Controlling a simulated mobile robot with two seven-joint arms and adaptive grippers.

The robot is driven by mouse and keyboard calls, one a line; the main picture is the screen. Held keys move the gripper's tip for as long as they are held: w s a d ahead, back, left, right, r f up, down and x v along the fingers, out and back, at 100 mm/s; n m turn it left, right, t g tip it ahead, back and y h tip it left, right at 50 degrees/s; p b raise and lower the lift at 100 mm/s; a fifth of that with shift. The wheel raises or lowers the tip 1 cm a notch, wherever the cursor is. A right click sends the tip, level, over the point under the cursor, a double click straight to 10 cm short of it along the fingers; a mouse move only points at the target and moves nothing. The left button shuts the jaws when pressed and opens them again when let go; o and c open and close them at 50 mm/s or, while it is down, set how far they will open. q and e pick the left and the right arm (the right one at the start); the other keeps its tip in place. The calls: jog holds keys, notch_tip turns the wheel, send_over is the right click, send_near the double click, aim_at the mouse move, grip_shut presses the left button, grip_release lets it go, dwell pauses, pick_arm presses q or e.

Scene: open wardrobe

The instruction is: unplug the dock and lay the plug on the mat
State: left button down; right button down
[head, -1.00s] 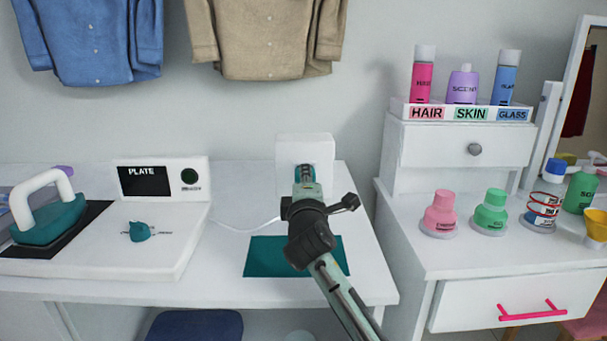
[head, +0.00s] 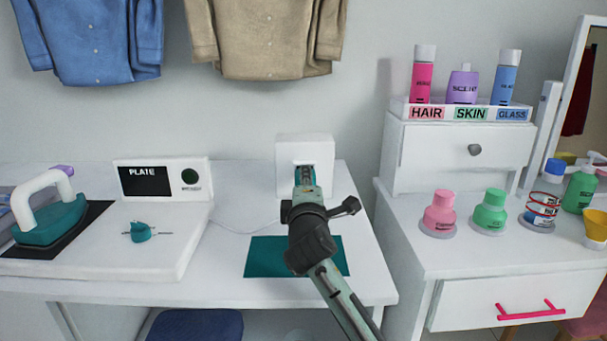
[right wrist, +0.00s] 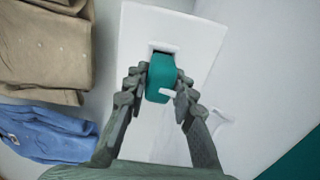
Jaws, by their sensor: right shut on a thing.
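The dock (head: 150,240) is a white base with a raised panel reading PLATE at the left of the table. A white socket box (head: 318,150) stands at the table's back, and its face (right wrist: 205,42) fills the middle of the right wrist view. My right gripper (head: 305,177) is shut on the teal plug (right wrist: 160,82), right at the socket's dark slot. The slot's upper edge shows above the plug; I cannot tell whether its tip is still inside. The teal mat (head: 262,260) lies flat below, partly hidden by my right arm. My left gripper is out of view.
A teal and white iron (head: 50,225) stands on a black pad at the far left. A thin white cord (head: 240,228) runs over the table. Right of a gap, a white dresser (head: 430,258) holds several bottles. Shirts (head: 268,40) hang above.

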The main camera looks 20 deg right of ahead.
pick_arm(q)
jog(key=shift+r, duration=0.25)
pick_arm(e)
jog(key=shift+s+a, duration=0.15)
jog(key=shift+s, duration=0.2)
jog(key=shift+p+v, duration=0.55)
jog(key=shift+v, duration=0.35)
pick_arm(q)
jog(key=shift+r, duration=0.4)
pick_arm(e)
jog(key=shift+v, duration=0.95)
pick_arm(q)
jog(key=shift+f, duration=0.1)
